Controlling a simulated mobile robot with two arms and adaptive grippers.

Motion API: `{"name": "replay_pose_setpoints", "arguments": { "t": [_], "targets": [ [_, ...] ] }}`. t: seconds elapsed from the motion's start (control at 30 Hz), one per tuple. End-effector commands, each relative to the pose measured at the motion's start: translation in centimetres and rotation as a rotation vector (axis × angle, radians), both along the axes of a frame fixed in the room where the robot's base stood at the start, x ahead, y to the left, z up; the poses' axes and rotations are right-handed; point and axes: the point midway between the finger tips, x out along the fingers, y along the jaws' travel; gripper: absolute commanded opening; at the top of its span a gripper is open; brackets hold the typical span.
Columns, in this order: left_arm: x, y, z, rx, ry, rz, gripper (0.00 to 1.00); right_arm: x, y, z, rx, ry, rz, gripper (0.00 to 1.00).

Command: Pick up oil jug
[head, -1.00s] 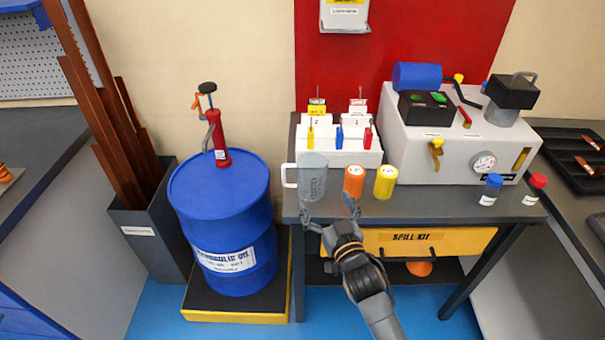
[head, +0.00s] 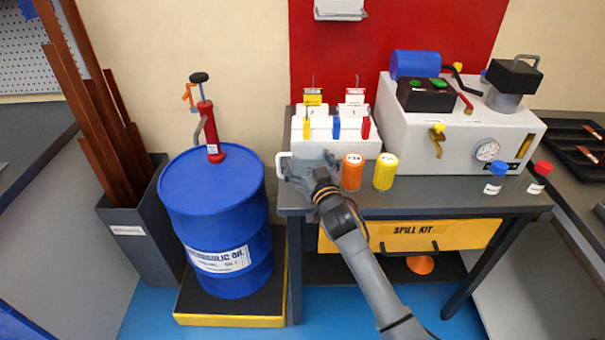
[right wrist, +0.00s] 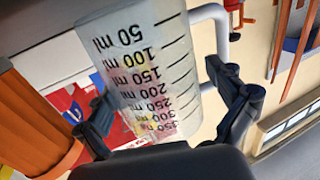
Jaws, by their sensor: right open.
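The oil jug is a see-through grey measuring jug (head: 312,157) with a white handle, on the front left of the bench in the head view. My right gripper (head: 312,177) is in front of it and hides most of it. In the right wrist view the jug (right wrist: 145,50) shows large, with ml marks that read upside down. The open fingers of my right gripper (right wrist: 168,112) lie on either side of the jug's body. I cannot tell whether they touch it. The handle (right wrist: 217,25) is by the right-hand finger. My left gripper is not in view.
An orange container (head: 352,171) stands close right of the jug, and a yellow one (head: 385,172) beyond it. A white holder with colored tags (head: 340,147) is behind. A blue oil drum (head: 213,205) stands left of the bench.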

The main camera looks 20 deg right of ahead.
Motion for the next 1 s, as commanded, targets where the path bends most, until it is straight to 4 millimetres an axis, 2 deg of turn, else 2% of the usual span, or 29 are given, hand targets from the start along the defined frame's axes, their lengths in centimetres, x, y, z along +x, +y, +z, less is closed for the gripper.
{"name": "replay_pose_setpoints", "arguments": {
  "t": [0.17, 0.27, 0.47, 0.5, 0.83, 1.0],
  "targets": [
    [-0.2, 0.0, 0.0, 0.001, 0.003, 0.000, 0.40, 0.0, 0.0, 0.1, 0.000, 0.000, 0.000, 0.95],
    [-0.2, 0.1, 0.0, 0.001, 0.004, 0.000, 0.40, 0.0, 0.0, 0.0, 0.000, 0.000, 0.000, 0.78],
    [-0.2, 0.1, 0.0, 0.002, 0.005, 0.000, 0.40, 0.0, 0.0, 0.0, 0.000, 0.000, 0.000, 0.38],
    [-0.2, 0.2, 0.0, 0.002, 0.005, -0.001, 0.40, 0.0, 0.0, 0.0, 0.000, 0.000, 0.000, 0.34],
    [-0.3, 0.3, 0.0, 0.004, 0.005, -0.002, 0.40, 0.0, 0.0, 0.4, 0.000, -0.001, 0.000, 0.34],
    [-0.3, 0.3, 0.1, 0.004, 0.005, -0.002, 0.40, 0.0, 0.0, 2.0, -0.001, -0.004, 0.000, 0.34]
  ]
}}
